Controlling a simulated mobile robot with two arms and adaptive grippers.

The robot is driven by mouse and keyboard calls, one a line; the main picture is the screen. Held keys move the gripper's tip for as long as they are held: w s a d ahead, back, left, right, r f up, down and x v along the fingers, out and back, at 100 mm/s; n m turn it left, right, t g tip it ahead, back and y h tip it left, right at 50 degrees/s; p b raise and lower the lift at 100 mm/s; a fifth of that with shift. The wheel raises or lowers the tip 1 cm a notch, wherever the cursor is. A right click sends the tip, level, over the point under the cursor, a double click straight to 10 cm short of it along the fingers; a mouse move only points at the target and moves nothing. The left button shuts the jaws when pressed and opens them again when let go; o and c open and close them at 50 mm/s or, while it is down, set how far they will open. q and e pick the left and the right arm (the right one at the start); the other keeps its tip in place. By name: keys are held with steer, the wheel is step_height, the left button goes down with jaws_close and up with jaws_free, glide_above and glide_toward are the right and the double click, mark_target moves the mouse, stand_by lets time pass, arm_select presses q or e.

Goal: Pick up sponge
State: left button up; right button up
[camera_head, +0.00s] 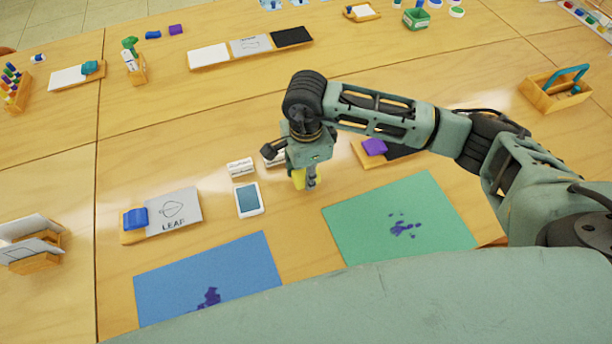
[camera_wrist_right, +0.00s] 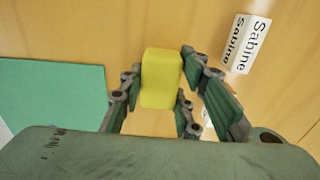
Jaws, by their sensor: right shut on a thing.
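A yellow sponge (camera_wrist_right: 162,77) is between the fingers of my right gripper (camera_wrist_right: 158,98) in the right wrist view. The fingers are shut on its two sides. In the head view the right gripper (camera_head: 305,182) points down near the middle of the table, and a strip of the yellow sponge (camera_head: 298,178) shows beside its fingers. I cannot tell whether the sponge still touches the table. My left gripper is not in view.
A green sheet (camera_head: 350,215) with purple stains lies right of the gripper; a stained blue sheet (camera_head: 220,270) lies front left. A phone-like device (camera_head: 249,200) and a white name card (camera_head: 240,167) are close on the left. A purple block (camera_head: 374,147) sits behind the green sheet.

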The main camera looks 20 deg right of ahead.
mark_target(299, 173)
steer(key=r, duration=0.1)
steer(key=a+r+b, duration=0.1)
steer(key=shift+w+a+r, duration=0.2)
steer(key=shift+r, duration=0.2)
steer(key=w+a+r+b, duration=0.2)
steer(key=a+r, duration=0.4)
steer(key=a, duration=0.4)
steer(key=shift+w+r, duration=0.15)
steer(key=shift+w, duration=0.05)
